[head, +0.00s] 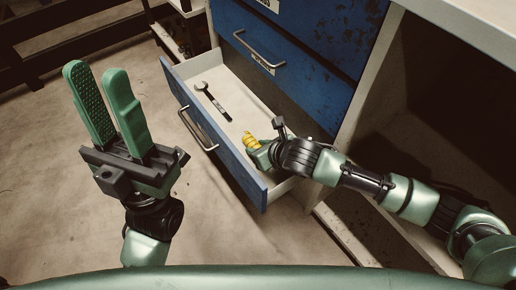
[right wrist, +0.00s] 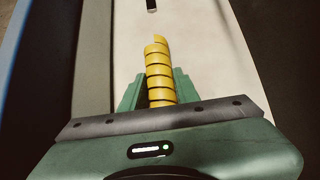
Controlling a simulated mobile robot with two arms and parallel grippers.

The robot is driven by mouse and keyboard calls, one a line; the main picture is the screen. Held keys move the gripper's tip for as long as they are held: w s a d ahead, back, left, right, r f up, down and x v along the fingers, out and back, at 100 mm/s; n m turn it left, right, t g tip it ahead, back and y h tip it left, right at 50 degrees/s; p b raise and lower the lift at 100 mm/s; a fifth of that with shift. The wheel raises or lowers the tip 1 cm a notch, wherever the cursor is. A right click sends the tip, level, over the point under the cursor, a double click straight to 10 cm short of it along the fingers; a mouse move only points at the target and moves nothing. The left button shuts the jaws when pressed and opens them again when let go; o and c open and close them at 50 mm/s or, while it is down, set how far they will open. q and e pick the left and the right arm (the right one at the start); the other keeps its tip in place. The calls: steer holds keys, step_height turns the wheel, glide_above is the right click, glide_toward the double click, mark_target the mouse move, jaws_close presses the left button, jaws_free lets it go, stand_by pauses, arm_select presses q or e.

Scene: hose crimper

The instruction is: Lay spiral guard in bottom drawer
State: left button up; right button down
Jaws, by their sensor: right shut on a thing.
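The spiral guard (right wrist: 159,70) is a yellow coiled tube. In the head view its end (head: 250,139) shows over the near part of the open bottom drawer (head: 240,164). My right gripper (right wrist: 159,92) is shut on it, reaching into the drawer from the right. In the right wrist view the guard stands out between the green fingers, above the pale drawer floor. I cannot tell whether it touches the floor. My left gripper (head: 103,100) is raised over the floor left of the drawer, its green fingers slightly apart and empty.
A wrench (head: 212,101) lies in the far part of the bottom drawer. The blue drawer above (head: 285,50) is closed. An open cabinet bay (head: 420,110) is to the right, and bare floor (head: 50,190) lies at the left.

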steer(key=c, duration=1)
jaws_free()
steer(key=shift+f, duration=0.1)
steer(key=shift+c, duration=0.2)
